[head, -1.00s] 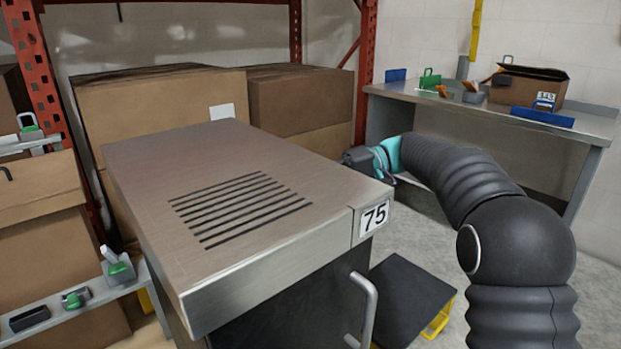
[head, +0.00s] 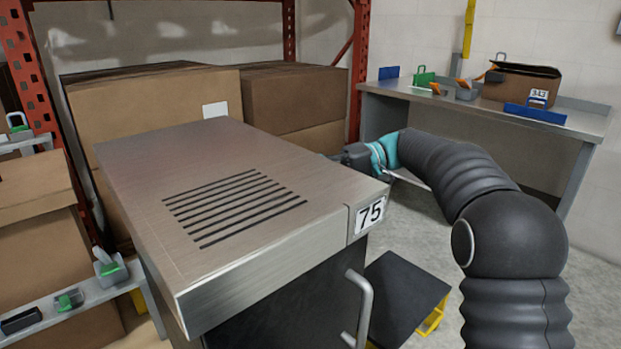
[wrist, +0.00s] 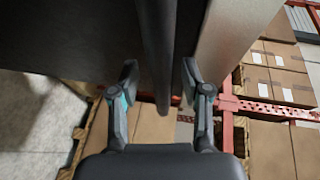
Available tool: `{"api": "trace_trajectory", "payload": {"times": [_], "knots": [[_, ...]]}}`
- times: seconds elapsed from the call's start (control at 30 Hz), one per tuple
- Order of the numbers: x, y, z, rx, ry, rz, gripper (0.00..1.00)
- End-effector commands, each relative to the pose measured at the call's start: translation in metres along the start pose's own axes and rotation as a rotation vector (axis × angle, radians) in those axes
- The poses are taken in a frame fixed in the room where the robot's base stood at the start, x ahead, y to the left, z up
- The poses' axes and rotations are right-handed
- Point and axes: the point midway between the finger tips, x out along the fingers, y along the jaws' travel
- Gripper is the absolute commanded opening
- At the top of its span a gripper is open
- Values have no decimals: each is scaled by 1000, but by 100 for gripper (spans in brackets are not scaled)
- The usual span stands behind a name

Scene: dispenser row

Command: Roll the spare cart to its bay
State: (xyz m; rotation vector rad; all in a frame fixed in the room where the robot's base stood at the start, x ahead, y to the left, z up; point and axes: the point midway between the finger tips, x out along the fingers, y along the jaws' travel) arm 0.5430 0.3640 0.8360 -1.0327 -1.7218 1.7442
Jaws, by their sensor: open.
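A steel-topped cart (head: 240,260) with a slotted vent and a tag reading 75 fills the middle of the head view. A grey bar handle (head: 361,310) stands on its near side. Its wheels are out of view. My gripper (head: 347,157) is at the cart's far right edge, its fingertips hidden there. In the wrist view my gripper (wrist: 159,78) is open, with one finger on each side of a dark bar (wrist: 158,50). The bar shows gaps to both fingers. A dark panel (wrist: 70,40) lies left of it, a pale one (wrist: 225,35) right.
A black-topped step with yellow legs (head: 405,290) stands right of the cart. A steel bench (head: 590,122) with a carton stands at the back right. Large cartons (head: 150,110) and a red rack are behind; a shelf with dispensers (head: 85,293) is at left.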

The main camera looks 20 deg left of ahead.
Motion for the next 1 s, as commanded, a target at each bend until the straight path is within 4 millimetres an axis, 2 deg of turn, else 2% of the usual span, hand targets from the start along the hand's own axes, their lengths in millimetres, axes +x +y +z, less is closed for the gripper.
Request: {"api": "trace_trajectory", "payload": {"times": [0.3,0.43,0.6,0.9,1.0], "knots": [[-48,1,-1,0,4,1,48],[-62,1,-1,-1,4,1,48],[-70,1,-1,0,2,0,48],[-70,0,-1,4,2,0,48],[-71,4,-7,25,32,14,48]]}}
